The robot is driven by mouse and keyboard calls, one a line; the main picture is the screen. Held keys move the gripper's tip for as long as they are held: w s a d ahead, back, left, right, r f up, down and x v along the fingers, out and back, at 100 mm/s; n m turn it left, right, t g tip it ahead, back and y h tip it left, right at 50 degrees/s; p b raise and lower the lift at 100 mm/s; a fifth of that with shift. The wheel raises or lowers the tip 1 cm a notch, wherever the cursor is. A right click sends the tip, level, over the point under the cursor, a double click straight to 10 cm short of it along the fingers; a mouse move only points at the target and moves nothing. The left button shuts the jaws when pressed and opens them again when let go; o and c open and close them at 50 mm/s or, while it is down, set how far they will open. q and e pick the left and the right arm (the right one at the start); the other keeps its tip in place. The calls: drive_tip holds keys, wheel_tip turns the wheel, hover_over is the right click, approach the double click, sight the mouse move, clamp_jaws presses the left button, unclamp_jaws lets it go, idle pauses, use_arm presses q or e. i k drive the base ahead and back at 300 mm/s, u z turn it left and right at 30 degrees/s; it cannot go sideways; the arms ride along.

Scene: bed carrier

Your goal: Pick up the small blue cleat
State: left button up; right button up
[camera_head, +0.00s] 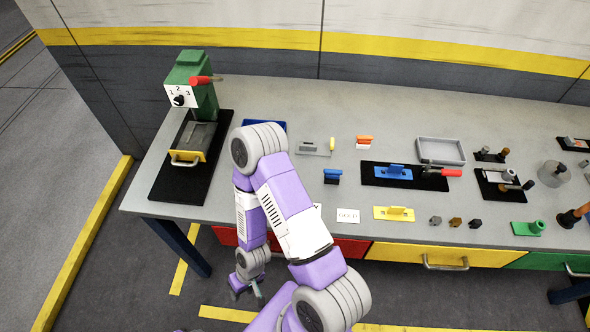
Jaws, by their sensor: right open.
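A small blue cleat (332,176) lies on the grey workbench (290,95), right of my purple arm. It looks like a small block with a raised top; its fine shape is too small to tell. My right gripper (246,291) hangs low in front of the bench, below and left of the cleat and well apart from it. It is open, with nothing seen between its fingers. My left gripper is not in view.
An orange-and-white piece (364,141) is behind, and a yellow one (394,213) in front. A green press (192,84) stands at the left. Bare bench surrounds the cleat.

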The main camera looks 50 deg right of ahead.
sight(330, 173)
drive_tip(key=u, duration=0.05)
drive_tip(key=k, duration=0.95)
drive_tip(key=z, duration=0.85)
drive_tip(key=i, duration=0.45)
